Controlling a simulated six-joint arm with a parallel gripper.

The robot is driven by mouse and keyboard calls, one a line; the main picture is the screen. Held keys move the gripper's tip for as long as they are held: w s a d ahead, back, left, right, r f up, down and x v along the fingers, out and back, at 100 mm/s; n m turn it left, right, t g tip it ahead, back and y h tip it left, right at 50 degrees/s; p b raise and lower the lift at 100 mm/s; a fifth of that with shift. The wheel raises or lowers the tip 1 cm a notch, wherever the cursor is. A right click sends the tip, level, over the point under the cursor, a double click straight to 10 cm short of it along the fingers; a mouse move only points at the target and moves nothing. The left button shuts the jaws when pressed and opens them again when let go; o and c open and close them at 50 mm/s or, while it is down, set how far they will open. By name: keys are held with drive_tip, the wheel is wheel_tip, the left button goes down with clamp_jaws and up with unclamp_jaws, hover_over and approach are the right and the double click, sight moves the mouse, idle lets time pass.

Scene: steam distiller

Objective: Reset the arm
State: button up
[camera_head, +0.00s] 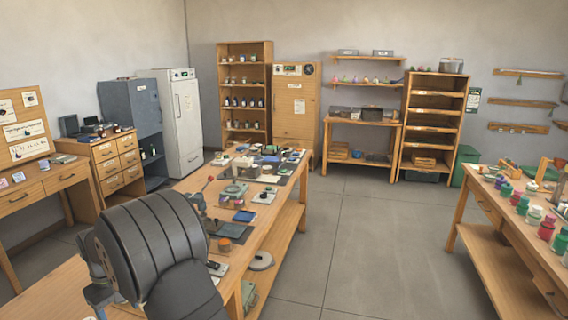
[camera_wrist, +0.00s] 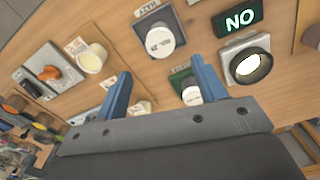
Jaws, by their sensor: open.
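My gripper (camera_wrist: 163,93) shows in the wrist view as two blue fingers spread wide apart, with nothing between them. In the head view, my dark arm covers the lower left, and the fingers cannot be made out there. How far the fingers are from the panel is hard to tell.
A wooden workbench (camera_head: 262,215) crowded with tools and small devices stands in the middle. Another bench (camera_head: 505,235) with coloured jars is at the right. Shelves and a white fridge (camera_head: 183,125) line the back. The floor (camera_head: 370,245) between benches is clear.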

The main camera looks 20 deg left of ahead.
wheel_tip(320, 180, down, 10)
drive_tip(key=shift+f, duration=0.2)
drive_tip(key=r, duration=0.5)
drive_tip(key=shift+w+d+r, duration=0.2)
drive_tip(key=shift+w+d, duration=0.1)
drive_tip(key=shift+d, duration=0.05)
drive_tip(key=w+d+r, duration=0.5)
drive_tip(key=d+r, duration=0.1)
drive_tip(key=d, duration=0.3)
drive_tip(key=s+a+r, duration=0.2)
drive_tip(key=s+a, duration=1)
drive_tip(key=a, duration=0.4)
drive_tip(key=s+a+f, duration=0.7)
drive_tip(key=s+f, duration=0.1)
drive_tip(key=shift+a+f, duration=0.15)
drive_tip(key=shift+a, duration=0.25)
drive_tip(key=shift+f, duration=0.7)
